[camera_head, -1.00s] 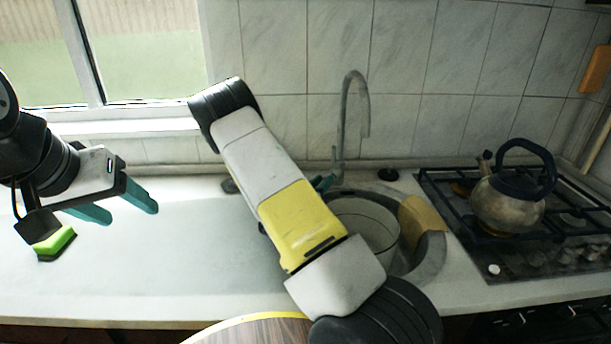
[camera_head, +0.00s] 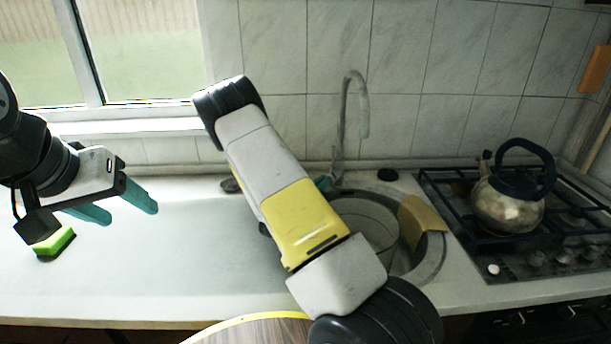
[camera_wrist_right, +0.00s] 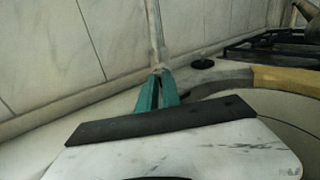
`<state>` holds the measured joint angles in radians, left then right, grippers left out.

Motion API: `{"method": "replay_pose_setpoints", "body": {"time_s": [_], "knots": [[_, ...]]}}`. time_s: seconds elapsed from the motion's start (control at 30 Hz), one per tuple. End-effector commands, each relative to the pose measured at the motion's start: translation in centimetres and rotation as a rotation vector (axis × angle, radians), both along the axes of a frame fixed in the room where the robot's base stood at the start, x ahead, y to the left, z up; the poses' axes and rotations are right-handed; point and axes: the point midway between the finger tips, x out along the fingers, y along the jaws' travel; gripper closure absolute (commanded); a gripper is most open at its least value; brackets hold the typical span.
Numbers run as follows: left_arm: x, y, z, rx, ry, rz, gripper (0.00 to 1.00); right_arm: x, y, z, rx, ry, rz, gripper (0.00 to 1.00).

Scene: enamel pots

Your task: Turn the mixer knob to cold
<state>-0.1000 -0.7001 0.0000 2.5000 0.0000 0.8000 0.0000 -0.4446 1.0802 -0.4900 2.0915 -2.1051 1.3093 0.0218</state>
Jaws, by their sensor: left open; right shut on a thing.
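The mixer tap (camera_head: 341,130) rises behind the sink as a tall, curved grey spout. Its pipe (camera_wrist_right: 154,35) also shows in the right wrist view, right behind my fingertips. My right gripper (camera_head: 325,183) is at the foot of the tap, mostly hidden behind my right arm. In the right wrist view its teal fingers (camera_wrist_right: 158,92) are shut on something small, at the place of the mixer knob. The knob itself is hidden between the fingers. My left gripper (camera_head: 124,210) is open and empty above the left counter, far from the tap.
A kettle (camera_head: 508,203) stands on the gas hob (camera_head: 463,205). A green sponge (camera_head: 62,241) lies at left.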

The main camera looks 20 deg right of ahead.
Motion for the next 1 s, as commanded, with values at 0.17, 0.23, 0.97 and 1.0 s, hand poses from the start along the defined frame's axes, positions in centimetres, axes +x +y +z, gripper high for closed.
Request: {"method": "replay_pose_setpoints", "body": {"time_s": [0.17,0.23,0.97,1.0], "knots": [[0.00,0.00,0.00,0.000,0.000,0.000,0.40,-0.21,-0.14,-0.06,0.106,-0.120,-0.001,1.00],[0.00,0.00,0.00,0.000,0.000,0.000,0.40,-0.29,-0.21,-0.07,0.150,-0.170,-0.001,1.00],[0.00,0.00,0.00,0.000,0.000,0.000,0.40,-0.73,-0.56,-0.39,0.486,-0.553,-0.001,1.00],[0.00,0.00,0.00,0.000,0.000,0.000,0.40,-0.75,-0.56,-0.41,0.493,-0.560,-0.001,1.00]]}}
